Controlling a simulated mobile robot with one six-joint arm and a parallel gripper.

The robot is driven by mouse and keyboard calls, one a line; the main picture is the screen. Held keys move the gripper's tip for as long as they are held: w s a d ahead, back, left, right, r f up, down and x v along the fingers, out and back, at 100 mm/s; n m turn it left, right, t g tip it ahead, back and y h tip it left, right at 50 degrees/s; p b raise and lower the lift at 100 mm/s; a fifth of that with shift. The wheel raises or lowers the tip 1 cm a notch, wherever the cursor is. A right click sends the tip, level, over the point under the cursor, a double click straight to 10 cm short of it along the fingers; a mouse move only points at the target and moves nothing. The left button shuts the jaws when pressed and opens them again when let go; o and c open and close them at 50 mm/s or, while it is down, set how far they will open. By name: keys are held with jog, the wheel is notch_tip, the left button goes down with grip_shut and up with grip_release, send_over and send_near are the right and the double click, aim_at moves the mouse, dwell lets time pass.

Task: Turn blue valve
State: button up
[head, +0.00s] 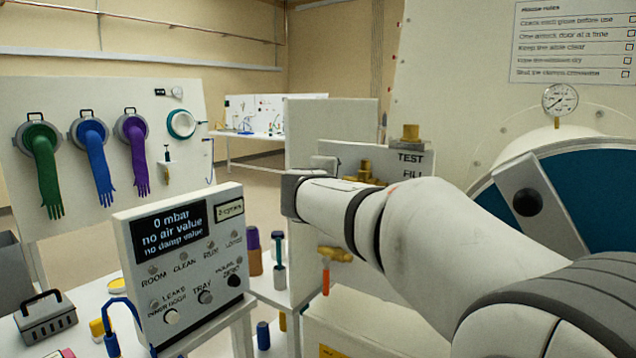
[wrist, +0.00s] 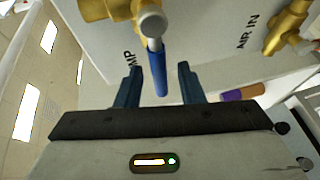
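The blue valve handle (wrist: 160,75) shows in the wrist view as a blue lever on a silver stem, joined to a brass valve body (wrist: 108,8) on a pale panel. My gripper (wrist: 160,72) is open, with one dark blue finger on each side of the lever. A gap shows between the lever and each finger, so I see no grip on it. In the head view my arm reaches to the panel, and my gripper and the blue lever are hidden there.
In the wrist view another brass fitting (wrist: 288,28) is by the "AIR IN" label, and a purple and orange piece (wrist: 243,92) lies right of the fingers.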

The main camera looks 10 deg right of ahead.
jog(key=shift+w+d+f, duration=0.1)
jog(key=shift+w+d, duration=0.15)
jog(key=shift+w, duration=0.25)
jog(key=shift+c, duration=0.2)
grip_shut()
jog(key=shift+a, duration=0.1)
